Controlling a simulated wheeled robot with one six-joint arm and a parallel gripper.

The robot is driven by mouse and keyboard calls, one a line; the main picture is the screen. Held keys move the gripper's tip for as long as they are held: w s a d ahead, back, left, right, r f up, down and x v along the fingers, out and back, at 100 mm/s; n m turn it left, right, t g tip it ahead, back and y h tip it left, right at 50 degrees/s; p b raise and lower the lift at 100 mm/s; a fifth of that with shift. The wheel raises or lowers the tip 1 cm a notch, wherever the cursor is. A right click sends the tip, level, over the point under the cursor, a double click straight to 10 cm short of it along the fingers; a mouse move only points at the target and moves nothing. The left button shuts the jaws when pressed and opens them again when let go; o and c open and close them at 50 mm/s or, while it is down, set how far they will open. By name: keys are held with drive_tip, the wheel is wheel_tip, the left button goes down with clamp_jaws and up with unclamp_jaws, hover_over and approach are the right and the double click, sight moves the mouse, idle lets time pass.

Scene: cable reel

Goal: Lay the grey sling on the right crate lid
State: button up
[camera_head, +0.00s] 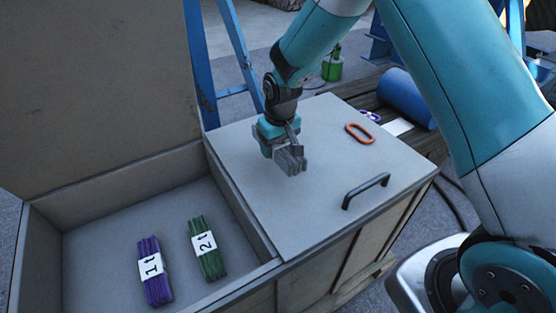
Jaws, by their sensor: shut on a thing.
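My gripper (286,150) is over the left part of the right crate lid (325,190), pointing down. It is shut on the grey sling (291,161), a folded grey bundle that hangs below the fingers. The sling is close to the lid surface; I cannot tell whether it touches it. The lid is flat, grey and closed, with a dark handle (366,190) near its front right edge. An orange-red oval link (360,133) lies on the lid to the right of the gripper.
The open left compartment (100,220) holds a purple sling (154,283) marked 1t and a green sling (207,258) marked 2t. Its raised lid (90,80) stands at the left. Behind are a blue cylinder (405,97) and a green canister (332,66). The lid's middle is clear.

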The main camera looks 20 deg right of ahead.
drive_tip(key=shift+f, duration=2.8)
drive_tip(key=o, duration=1.3)
drive_tip(key=shift+f, duration=0.15)
drive_tip(key=shift+o, duration=0.2)
drive_tip(key=r, duration=0.3)
drive_tip(key=s+r, duration=0.1)
drive_tip(key=r, duration=0.7)
drive_tip(key=shift+s+d+r, duration=0.15)
drive_tip(key=shift+d+r, duration=0.05)
drive_tip(key=shift+r, duration=0.05)
drive_tip(key=shift+n+y, duration=0.3)
drive_tip(key=shift+y, duration=0.2)
drive_tip(key=s+r, duration=0.1)
drive_tip(key=s+a+r, duration=0.1)
drive_tip(key=r, duration=0.1)
drive_tip(key=s+r, duration=0.2)
drive_tip(key=shift+a+r, duration=0.2)
drive_tip(key=shift+a, duration=0.05)
drive_tip(key=s+a+r+n+y, duration=0.1)
drive_tip(key=s+r, duration=0.2)
drive_tip(key=s, duration=0.5)
drive_tip(key=s+a+r+n+g+y, duration=0.1)
drive_tip(key=s+r, duration=0.3)
drive_tip(key=s, duration=0.4)
drive_tip(key=s+a+r+n+y, duration=0.1)
drive_tip(key=s+r, duration=0.2)
drive_tip(key=s, duration=0.6)
drive_tip(key=shift+a+r+n, duration=0.25)
drive_tip(key=shift+r+n, duration=0.1)
drive_tip(key=shift+n, duration=0.05)
